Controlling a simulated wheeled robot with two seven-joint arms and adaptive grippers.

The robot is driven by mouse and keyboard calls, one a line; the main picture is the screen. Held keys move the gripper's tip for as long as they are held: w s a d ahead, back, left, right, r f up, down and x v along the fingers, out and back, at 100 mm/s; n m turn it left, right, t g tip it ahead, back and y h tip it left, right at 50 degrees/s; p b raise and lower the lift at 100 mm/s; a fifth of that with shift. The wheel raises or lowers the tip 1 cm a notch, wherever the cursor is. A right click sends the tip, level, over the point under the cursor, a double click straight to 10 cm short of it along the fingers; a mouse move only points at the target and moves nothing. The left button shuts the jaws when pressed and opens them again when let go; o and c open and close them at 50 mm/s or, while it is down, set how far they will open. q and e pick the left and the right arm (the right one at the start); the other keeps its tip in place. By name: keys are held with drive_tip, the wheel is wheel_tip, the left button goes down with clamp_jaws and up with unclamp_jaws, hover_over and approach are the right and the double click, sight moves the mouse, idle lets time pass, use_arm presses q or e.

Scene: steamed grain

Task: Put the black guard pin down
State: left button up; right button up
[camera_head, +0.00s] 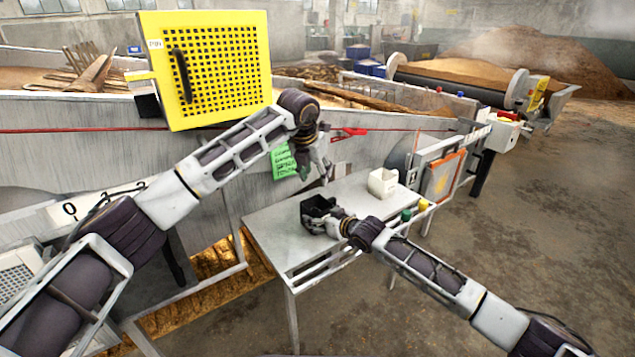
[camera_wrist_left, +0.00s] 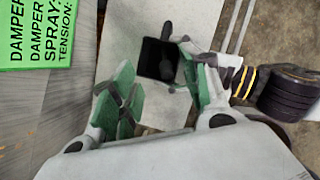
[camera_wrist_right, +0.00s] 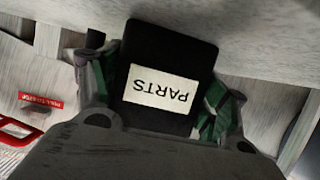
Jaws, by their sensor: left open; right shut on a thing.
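My left gripper (camera_head: 316,172) is open above the grey table, and its green-padded fingers are apart in the left wrist view (camera_wrist_left: 163,88). Below them in that view is a black open box (camera_wrist_left: 149,58) with a dark rod-like shape (camera_wrist_left: 167,70) in it. This may be the black guard pin, but I cannot tell for certain. My right gripper (camera_head: 334,226) is shut on the box at the table. The box's white PARTS label (camera_wrist_right: 160,88) faces the right wrist camera, upside down. In the head view the box's inside (camera_head: 318,204) is too dark to read.
The grey table (camera_head: 275,232) has bare room to the left of the box. A white container (camera_head: 382,183) stands at its back right, near green and yellow buttons (camera_head: 415,211). A yellow perforated guard (camera_head: 225,65) with a black handle stands at upper left. A green card (camera_head: 283,163) hangs behind my left gripper.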

use_arm(q)
drive_tip(key=shift+v, duration=1.25)
use_arm(e)
drive_tip(key=o, duration=1.1)
drive_tip(key=shift+o, duration=0.2)
drive_tip(key=shift+s+d, duration=0.1)
drive_tip(key=v, duration=1.1)
drive_tip(key=shift+s+d, duration=0.25)
drive_tip(key=shift+s, duration=0.05)
use_arm(q)
drive_tip(key=shift+d+f, duration=0.1)
use_arm(e)
drive_tip(key=shift+r, duration=0.1)
